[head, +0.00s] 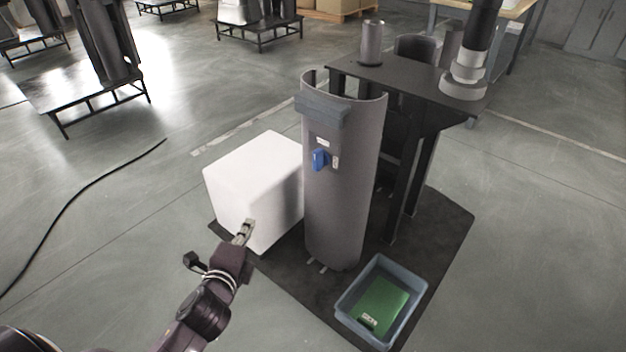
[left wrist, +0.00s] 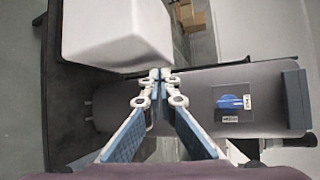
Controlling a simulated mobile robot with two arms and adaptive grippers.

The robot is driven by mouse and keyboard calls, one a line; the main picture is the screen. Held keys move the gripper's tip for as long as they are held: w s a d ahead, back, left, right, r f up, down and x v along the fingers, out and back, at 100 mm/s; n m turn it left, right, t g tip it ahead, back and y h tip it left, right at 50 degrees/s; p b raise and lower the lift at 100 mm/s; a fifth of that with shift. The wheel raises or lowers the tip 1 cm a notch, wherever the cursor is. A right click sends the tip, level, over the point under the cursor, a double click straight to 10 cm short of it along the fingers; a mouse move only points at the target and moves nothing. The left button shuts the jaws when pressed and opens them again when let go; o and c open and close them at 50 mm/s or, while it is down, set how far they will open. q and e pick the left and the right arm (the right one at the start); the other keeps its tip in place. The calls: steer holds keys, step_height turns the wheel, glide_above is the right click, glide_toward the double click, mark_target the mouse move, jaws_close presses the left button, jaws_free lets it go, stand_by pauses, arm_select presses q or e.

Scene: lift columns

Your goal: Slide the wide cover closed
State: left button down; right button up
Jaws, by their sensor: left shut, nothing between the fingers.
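The wide cover (head: 345,205) is a tall grey curved shell standing upright in the middle of the head view. A blue-grey bar (head: 322,109) crosses its top front, and a blue switch (head: 319,159) with small labels sits below the bar. In the left wrist view the cover (left wrist: 192,88) lies sideways across the picture, with its bar (left wrist: 294,100) at the right. My left gripper (head: 246,230) is shut and empty, left of the cover's lower part and in front of the white block; its fingertips meet in the left wrist view (left wrist: 160,76). My right gripper is out of view.
A white block (head: 250,185) stands left of the cover. A blue bin (head: 345,299) with a green item (head: 383,303) stands front right on the dark mat (head: 452,235). A black table (head: 400,76) stands behind. Open floor lies to the left.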

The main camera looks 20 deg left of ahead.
arm_select(q)
steer(key=w+d+r+m+t+h, duration=0.1)
steer(key=w+r+m+t+h, duration=0.25)
steer(key=m, duration=0.55)
steer(key=m+h, duration=0.6)
steer(key=m, duration=0.7)
glide_above(328, 193)
steer(key=s+a, duration=0.2)
steer(key=a, duration=0.2)
steer(key=shift+w+d+r+g+p, duration=0.1)
steer(key=shift+r+g+p, duration=0.15)
steer(key=shift+g+p, duration=0.2)
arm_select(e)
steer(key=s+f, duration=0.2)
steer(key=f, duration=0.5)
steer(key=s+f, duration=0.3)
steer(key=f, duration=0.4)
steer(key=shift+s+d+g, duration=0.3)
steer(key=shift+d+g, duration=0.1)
arm_select(q)
steer(key=shift+w, duration=0.1)
